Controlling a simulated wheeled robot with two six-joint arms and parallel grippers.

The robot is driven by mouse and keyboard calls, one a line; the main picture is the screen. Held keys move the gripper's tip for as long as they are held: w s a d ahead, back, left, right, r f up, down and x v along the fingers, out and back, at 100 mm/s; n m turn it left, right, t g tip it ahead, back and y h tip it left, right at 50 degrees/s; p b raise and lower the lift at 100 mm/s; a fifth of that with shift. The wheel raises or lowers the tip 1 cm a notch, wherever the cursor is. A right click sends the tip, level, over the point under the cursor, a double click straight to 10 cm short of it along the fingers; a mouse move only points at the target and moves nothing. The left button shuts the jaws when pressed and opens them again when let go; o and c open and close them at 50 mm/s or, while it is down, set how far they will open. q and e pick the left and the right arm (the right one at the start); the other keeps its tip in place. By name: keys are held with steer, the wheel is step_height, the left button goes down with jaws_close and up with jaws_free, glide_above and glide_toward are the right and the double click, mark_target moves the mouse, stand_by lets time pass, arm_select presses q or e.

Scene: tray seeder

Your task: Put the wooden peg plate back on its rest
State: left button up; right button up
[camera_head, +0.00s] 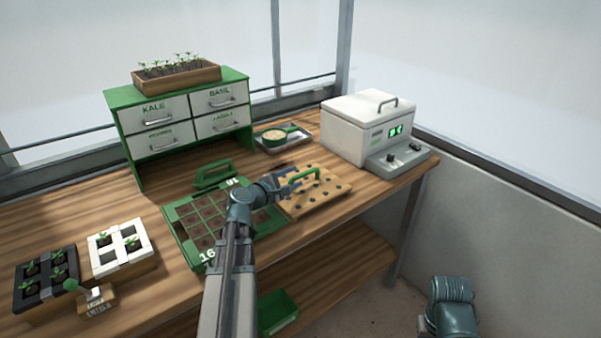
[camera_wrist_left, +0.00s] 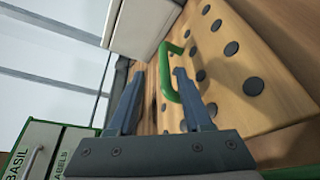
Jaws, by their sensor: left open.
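The wooden peg plate (camera_head: 337,188) is a light board with dark round pegs and a green arched handle (camera_head: 304,174). It lies on the bench just right of the green seed tray (camera_head: 187,243). I cannot make out a separate rest under it. My left gripper (camera_head: 290,182) is open at the handle's left side, above the plate's left part. In the left wrist view the handle (camera_wrist_left: 164,76) shows between the two fingertips, closer to the right finger, which hides part of it. The fingers are not closed on it. My right gripper is not in view.
A white machine (camera_head: 365,130) with a control panel stands behind the plate at right. Black and white seedling trays (camera_head: 120,262) are at left.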

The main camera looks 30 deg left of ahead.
arm_select(q)
steer(key=p+v, duration=0.1)
steer(key=v, duration=0.6)
stand_by(0.4)
steer(key=d+f+m+g+h+p, duration=0.2)
steer(key=d+f+m+g, duration=0.3)
steer(key=d, duration=0.8)
steer(key=d+f+m+g+h+p, duration=0.1)
steer(key=d+m+g+h+p, duration=0.15)
steer(key=d+m, duration=0.75)
steer(key=s+d+f+m+g+y+p, duration=0.2)
steer(key=s+d+m+g+y+p, duration=0.2)
steer(key=s+d+m+g+y, duration=0.3)
steer(key=s+d+m+g, duration=0.1)
steer(key=s+d+m, duration=0.4)
steer(key=s+d, duration=0.3)
steer(key=shift+d, duration=0.35)
steer(key=shift+s+f, duration=0.1)
steer(key=shift+s, duration=0.05)
